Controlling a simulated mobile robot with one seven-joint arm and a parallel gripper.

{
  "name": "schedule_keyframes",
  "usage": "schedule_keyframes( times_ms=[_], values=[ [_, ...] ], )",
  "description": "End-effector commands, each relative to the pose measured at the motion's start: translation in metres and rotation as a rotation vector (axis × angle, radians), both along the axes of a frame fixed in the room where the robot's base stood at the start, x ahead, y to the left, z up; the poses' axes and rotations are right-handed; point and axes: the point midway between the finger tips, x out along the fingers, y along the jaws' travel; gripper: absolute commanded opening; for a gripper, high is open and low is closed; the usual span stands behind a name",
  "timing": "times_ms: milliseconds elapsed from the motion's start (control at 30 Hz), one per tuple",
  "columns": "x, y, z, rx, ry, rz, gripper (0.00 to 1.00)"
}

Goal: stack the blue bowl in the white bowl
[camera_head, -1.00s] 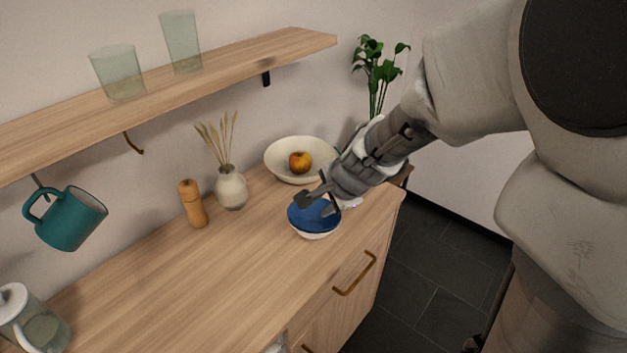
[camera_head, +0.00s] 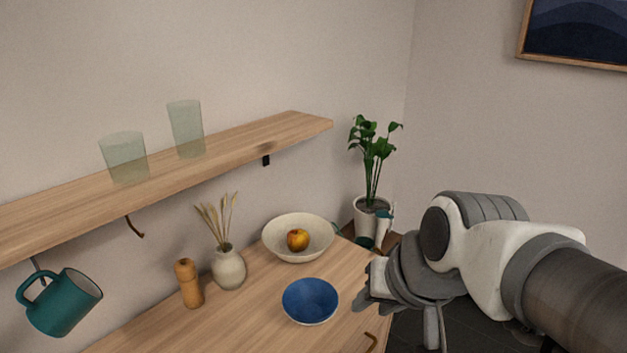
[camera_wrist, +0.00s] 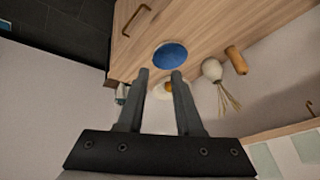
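The blue bowl (camera_head: 310,298) sits upright near the right front part of the wooden counter. A thin white edge shows below its near rim, which looks like the white bowl (camera_head: 312,323) underneath; most of that is hidden. The blue bowl also shows in the wrist view (camera_wrist: 170,55), beyond my fingertips. My gripper (camera_wrist: 160,75) is open, with two separate fingers and nothing between them. In the head view it is to the right of the blue bowl, apart from it, and partly hidden by my wrist.
A vase (camera_head: 229,269) and a wooden mill (camera_head: 188,284) stand to the left. A shelf (camera_head: 240,143) with two glasses runs above; a teal mug (camera_head: 62,303) hangs from it. A potted plant (camera_head: 372,215) is behind.

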Motion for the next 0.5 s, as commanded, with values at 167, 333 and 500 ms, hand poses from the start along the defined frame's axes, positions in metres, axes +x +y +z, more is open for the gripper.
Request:
schedule_keyframes(
  times_ms=[167, 333, 500],
  values=[
    [-0.028, -0.019, 0.009, -0.151, -0.014, 0.089, 0.35],
    [-0.037, -0.025, 0.010, -0.201, -0.011, 0.116, 0.35],
    [-0.037, -0.025, 0.010, -0.201, -0.011, 0.116, 0.35]
  ],
)
